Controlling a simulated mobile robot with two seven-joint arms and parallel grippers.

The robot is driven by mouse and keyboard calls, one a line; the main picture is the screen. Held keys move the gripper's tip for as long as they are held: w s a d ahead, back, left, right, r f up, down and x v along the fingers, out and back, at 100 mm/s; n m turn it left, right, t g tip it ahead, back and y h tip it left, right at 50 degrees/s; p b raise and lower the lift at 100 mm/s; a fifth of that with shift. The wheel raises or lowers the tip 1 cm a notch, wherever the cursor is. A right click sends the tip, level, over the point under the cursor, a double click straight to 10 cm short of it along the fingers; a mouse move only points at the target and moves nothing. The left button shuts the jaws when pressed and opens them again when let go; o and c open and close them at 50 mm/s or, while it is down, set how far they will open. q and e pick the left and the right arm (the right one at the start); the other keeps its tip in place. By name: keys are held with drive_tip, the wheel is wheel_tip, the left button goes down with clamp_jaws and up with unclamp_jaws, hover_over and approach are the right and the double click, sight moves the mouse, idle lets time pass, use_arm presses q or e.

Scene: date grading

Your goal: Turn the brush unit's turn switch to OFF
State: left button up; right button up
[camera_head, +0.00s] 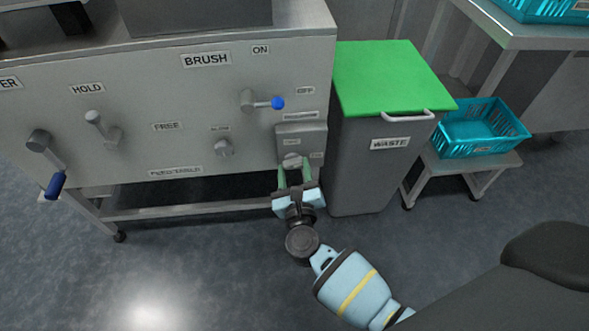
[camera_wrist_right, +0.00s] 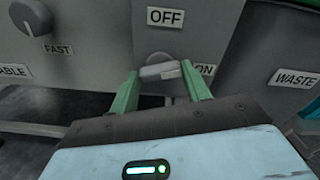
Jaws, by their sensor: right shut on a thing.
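The turn switch (camera_wrist_right: 160,70) sits on a small box (camera_head: 301,136) at the lower right of the brush unit's grey front panel. Its OFF label (camera_wrist_right: 165,17) is above it and its ON label (camera_wrist_right: 204,70) is to its right. In the right wrist view the pale handle of the switch lies nearly level, its right end towards ON. My right gripper (camera_head: 295,174) reaches up to it from below. Its green fingers (camera_wrist_right: 161,88) are shut on the switch, one on each side. My left gripper is not in view.
A lever with a blue knob (camera_head: 277,103) sticks out above left of the switch box. Other levers (camera_head: 102,130) and a small knob (camera_head: 223,148) are further left. A grey waste bin (camera_head: 365,170) with a green lid stands close right, and a teal crate (camera_head: 480,150) beyond it.

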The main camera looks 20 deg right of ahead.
drive_tip(key=n+p, duration=0.1)
drive_tip(key=n, duration=0.2)
drive_tip(key=shift+n, duration=0.4)
drive_tip(key=n+p, duration=0.1)
drive_tip(key=n, duration=0.2)
drive_tip(key=shift+n, duration=0.3)
drive_tip(key=n, duration=0.3)
drive_tip(key=shift+p, duration=0.4)
drive_tip(key=shift+n+p, duration=0.4)
drive_tip(key=shift+n, duration=1.4)
drive_tip(key=o, duration=1)
drive_tip(key=shift+s, duration=0.1)
